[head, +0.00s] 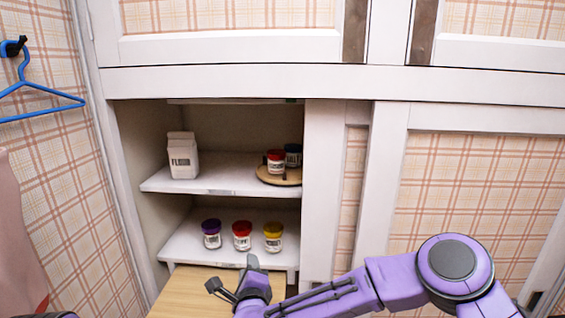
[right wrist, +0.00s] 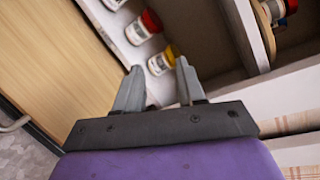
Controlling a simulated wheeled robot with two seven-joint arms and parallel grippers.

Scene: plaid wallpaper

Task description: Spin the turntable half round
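The turntable (head: 278,180) is a round wooden disc on the upper shelf of the open cupboard, at the shelf's right end. A red-lidded jar (head: 275,163) and a dark-lidded jar (head: 293,155) stand on it. The cupboard's door frame adjoins its right edge and may hide part of it. The turntable's rim also shows at the top right of the right wrist view (right wrist: 266,32). My right gripper (head: 232,274) is open and empty, low in front of the lower shelf and apart from the turntable. My left gripper is not in view.
A white carton labelled flour (head: 183,158) stands at the upper shelf's left. Purple-lidded (head: 211,234), red-lidded (head: 242,236) and yellow-lidded (head: 273,237) jars stand on the lower shelf. A wooden surface (head: 180,290) lies below. The upper shelf's middle is clear. A blue hanger (head: 40,103) hangs left.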

